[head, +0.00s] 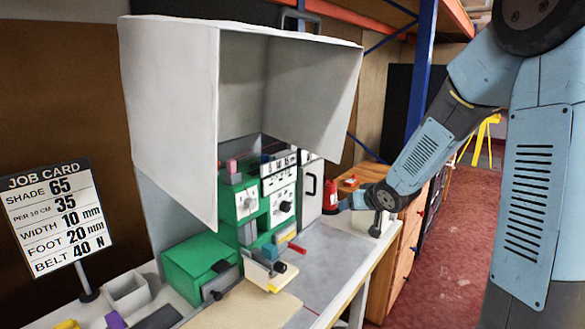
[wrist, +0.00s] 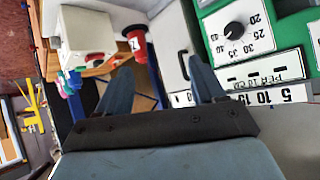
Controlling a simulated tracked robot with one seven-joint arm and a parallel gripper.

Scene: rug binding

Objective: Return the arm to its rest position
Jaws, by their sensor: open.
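My arm reaches in from the right in the head view, bent at the elbow, with its wrist low over the right end of the bench. My gripper (head: 346,204) is beside a red item (head: 330,194), and partly hidden by the wrist housing. In the wrist view my gripper (wrist: 160,84) has its two fingers spread wide with nothing held between them.
A green machine (head: 240,200) with dials stands under a large grey hood (head: 170,100). A white box (head: 368,222) sits close below my wrist. A job card (head: 55,215) stands at the left.

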